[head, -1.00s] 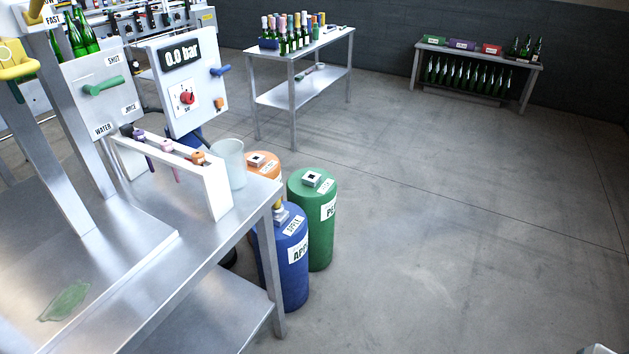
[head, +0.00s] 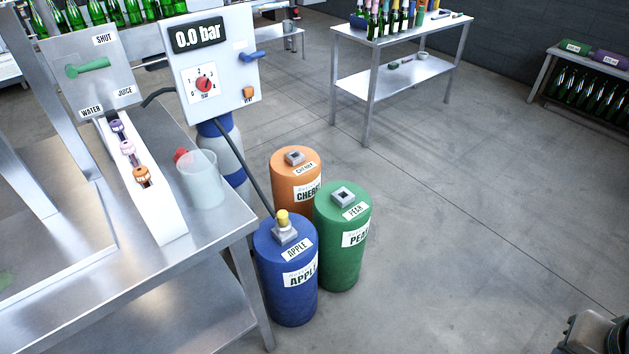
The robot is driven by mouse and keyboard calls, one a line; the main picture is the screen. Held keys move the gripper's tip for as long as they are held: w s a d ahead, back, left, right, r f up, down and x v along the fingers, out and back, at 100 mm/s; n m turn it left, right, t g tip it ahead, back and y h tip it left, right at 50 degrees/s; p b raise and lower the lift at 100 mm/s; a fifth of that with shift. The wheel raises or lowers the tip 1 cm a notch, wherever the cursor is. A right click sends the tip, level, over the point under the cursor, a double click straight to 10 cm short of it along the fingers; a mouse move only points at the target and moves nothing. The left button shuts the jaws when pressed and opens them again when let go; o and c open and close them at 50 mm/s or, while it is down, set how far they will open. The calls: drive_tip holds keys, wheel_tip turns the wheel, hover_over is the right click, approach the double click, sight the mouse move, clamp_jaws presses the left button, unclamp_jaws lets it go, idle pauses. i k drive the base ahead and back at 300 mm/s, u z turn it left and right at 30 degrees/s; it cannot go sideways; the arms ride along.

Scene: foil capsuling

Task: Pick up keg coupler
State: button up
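A fitting with a yellow top, which looks like the keg coupler (head: 283,219), sits upright on the grey square valve of the blue apple keg (head: 287,288). A dark hose (head: 245,168) runs from the control panel down to it. The orange cherry keg (head: 296,185) and the green pear keg (head: 342,255) stand close behind and beside the blue one, with bare grey valves on top. A grey and black part, seemingly of my arm, shows in the bottom right corner. No gripper fingers can be made out.
A steel bench (head: 215,225) stands left of the kegs. On it are a white rack (head: 160,215) with purple, pink and orange pieces, and a clear jug (head: 201,182). The control panel (head: 217,68) reads 0.0 bar. The floor right of the kegs is clear.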

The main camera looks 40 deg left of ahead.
sight(283, 225)
drive_tip(key=u, duration=0.7)
drive_tip(key=i, duration=1)
drive_tip(key=u, duration=1.5)
drive_tip(key=i, duration=0.45)
drive_tip(key=u, duration=0.45)
